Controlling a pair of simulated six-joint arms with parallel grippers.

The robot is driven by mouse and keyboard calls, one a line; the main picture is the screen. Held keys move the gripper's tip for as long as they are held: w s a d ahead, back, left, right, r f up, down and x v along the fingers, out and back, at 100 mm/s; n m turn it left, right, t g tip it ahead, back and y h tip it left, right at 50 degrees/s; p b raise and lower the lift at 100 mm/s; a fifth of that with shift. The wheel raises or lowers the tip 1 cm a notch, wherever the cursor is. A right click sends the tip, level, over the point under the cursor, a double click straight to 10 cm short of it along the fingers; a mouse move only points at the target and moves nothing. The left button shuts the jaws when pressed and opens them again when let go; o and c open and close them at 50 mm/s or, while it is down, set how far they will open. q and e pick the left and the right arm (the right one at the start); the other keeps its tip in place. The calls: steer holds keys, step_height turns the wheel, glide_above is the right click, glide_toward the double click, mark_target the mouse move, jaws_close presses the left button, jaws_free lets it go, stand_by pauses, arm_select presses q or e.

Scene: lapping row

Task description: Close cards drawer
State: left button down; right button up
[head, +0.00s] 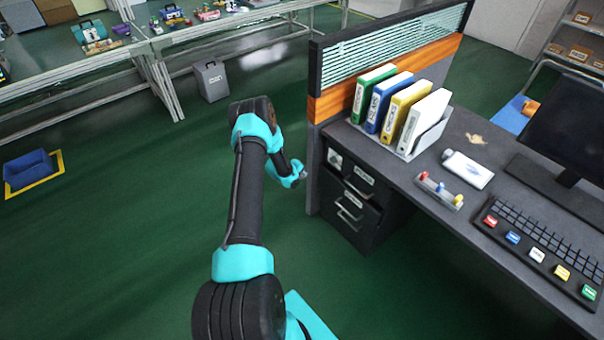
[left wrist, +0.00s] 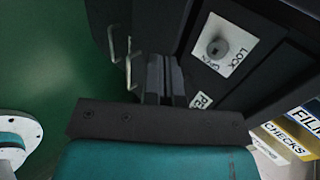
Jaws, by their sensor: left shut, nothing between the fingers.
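A black drawer cabinet (head: 372,222) stands under the left end of the desk; its front carries white labels and several metal handles (head: 350,208). The label words are too small to read in the head view, so I cannot tell which drawer is the cards drawer or how far any drawer stands out. In the left wrist view the cabinet front has a lock plate (left wrist: 224,46) marked LOCK, a partly hidden label and two handles (left wrist: 129,62). My left gripper (head: 303,174) is shut and empty, close to the cabinet front; its fingers (left wrist: 165,78) show beside the label. My right gripper is out of view.
The desk (head: 395,172) holds a rack of binders (head: 402,108), a tray of pegs (head: 440,190), a keyboard (head: 540,250) and a monitor. A partition (head: 316,150) rises at the desk's left end. A grey bin (head: 211,82) stands farther back.

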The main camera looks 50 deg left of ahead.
mark_target(344, 209)
arm_select(q)
steer(key=shift+s+r, duration=0.15)
steer(key=c, duration=1.6)
jaws_free()
steer(key=shift+d+f, duration=0.3)
steer(key=o, duration=0.4)
steer(key=d+f+t, duration=0.1)
steer(key=d+f, duration=0.1)
steer(key=s+d+f+t, duration=0.1)
steer(key=d+f, duration=0.1)
steer(key=d, duration=0.1)
steer(key=s+d+f+h, duration=0.1)
steer(key=d+f, duration=0.2)
steer(key=shift+d+m+t, duration=0.2)
steer(key=shift+m+t, duration=0.1)
steer(key=shift+t, duration=0.1)
steer(key=s+d+f+t, duration=0.1)
steer(key=s+d+f, duration=0.1)
steer(key=d, duration=0.1)
steer(key=s+d+f+t, duration=0.1)
steer(key=d+f, duration=0.1)
steer(key=d, duration=0.2)
steer(key=s+d+f+t, duration=0.1)
steer(key=s+d, duration=0.1)
steer(key=d, duration=0.1)
steer(key=shift+s+d+f+y, duration=0.2)
steer(key=shift+s+f+y, duration=0.15)
steer(key=shift+f+y, duration=0.05)
